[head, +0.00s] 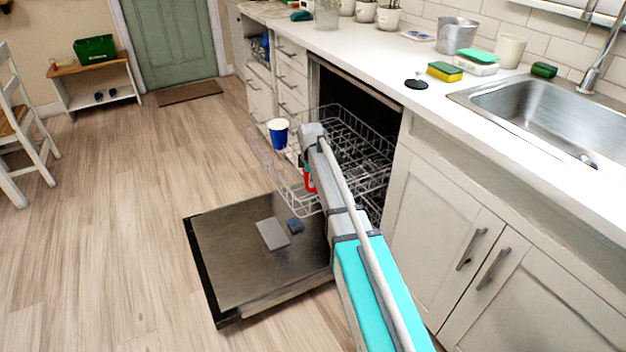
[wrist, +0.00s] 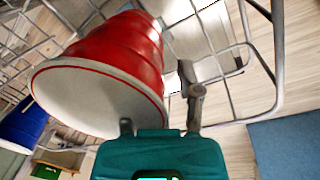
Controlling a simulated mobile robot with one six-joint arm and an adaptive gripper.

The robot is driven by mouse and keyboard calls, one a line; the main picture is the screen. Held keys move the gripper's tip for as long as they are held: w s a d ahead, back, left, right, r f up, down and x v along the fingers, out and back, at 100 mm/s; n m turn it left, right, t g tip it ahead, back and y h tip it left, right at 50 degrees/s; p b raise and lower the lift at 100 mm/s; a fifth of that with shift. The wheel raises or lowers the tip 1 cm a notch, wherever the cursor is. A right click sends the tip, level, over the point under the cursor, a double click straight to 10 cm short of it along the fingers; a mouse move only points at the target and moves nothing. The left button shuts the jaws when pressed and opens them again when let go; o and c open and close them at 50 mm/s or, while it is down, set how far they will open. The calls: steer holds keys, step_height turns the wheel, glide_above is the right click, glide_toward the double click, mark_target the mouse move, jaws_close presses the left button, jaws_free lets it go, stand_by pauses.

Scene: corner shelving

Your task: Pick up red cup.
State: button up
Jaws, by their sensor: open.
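The red cup (wrist: 125,45) fills the upper left of the wrist view, tilted, with its pale open mouth turned toward the lower left. In the head view only a strip of the red cup (head: 309,182) shows beside my arm, at the dishwasher's wire rack (head: 352,150). My gripper (wrist: 157,100) is open right at the cup. One finger is at the lower rim and the other is to the right of the cup. Whether the fingers touch the cup, and where the left fingertip ends, I cannot tell. My arm hides the gripper in the head view.
A blue cup (head: 278,133) is at the rack's left side; it also shows in the wrist view (wrist: 22,125). The counter (head: 385,62) is to the right.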

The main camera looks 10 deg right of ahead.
stand_by(0.5)
jaws_close()
